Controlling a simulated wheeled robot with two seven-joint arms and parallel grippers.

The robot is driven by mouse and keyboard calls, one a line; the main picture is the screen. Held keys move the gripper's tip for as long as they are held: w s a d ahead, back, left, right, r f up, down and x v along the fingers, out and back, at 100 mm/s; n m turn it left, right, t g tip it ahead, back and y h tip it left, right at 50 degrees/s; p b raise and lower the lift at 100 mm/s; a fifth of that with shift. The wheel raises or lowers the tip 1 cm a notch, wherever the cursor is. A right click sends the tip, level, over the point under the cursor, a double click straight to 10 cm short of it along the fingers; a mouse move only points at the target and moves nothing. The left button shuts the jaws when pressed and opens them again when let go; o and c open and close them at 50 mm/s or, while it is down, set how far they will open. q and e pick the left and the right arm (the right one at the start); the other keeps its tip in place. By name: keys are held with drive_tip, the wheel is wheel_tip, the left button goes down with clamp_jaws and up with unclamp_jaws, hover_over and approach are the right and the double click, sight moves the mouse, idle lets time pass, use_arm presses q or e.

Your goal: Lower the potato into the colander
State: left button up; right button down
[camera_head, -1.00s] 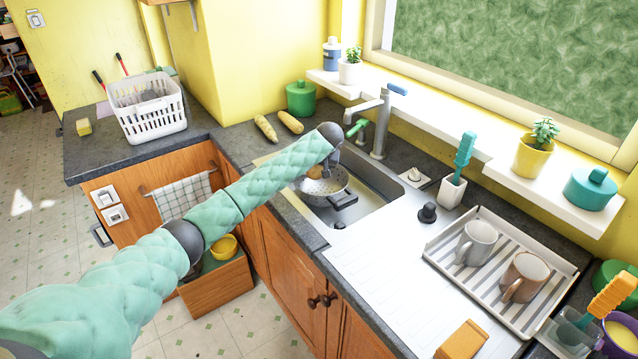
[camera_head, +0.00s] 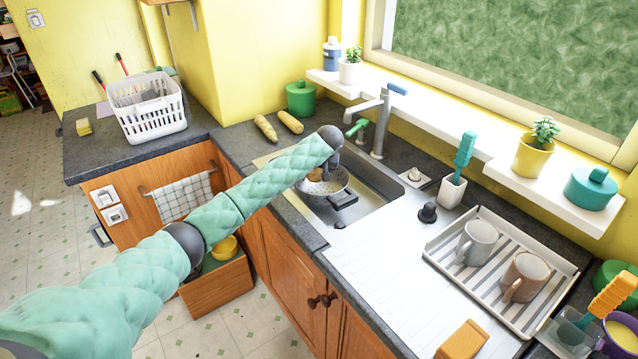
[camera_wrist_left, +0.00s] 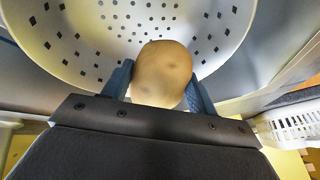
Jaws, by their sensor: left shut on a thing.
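The potato (camera_wrist_left: 162,72) is pale brown and sits between the two fingers of my left gripper (camera_wrist_left: 160,88) in the left wrist view. My left gripper is shut on it. The white colander (camera_wrist_left: 85,35), with its dark holes, lies behind the potato in that view. In the head view the colander (camera_head: 333,184) stands in the sink, and a small brown part of the potato (camera_head: 315,173) shows at it. My left arm hides much of the gripper there. I cannot tell whether the potato touches the colander.
The sink (camera_head: 375,200) has a tap (camera_head: 380,125) at its back. A dish rack (camera_head: 500,285) with two mugs stands to the right. A white basket (camera_head: 150,115) is at the left.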

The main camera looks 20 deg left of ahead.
use_arm(q)
hover_over(321, 187)
drive_tip(key=s+a, duration=0.1)
drive_tip(key=s, duration=0.1)
drive_tip(key=shift+s+f+b, duration=0.15)
drive_tip(key=shift+f+b, duration=0.3)
drive_tip(key=shift+f, duration=1.75)
idle(1.2)
idle(0.3)
drive_tip(key=o, duration=1.1)
drive_tip(key=shift+o, duration=0.2)
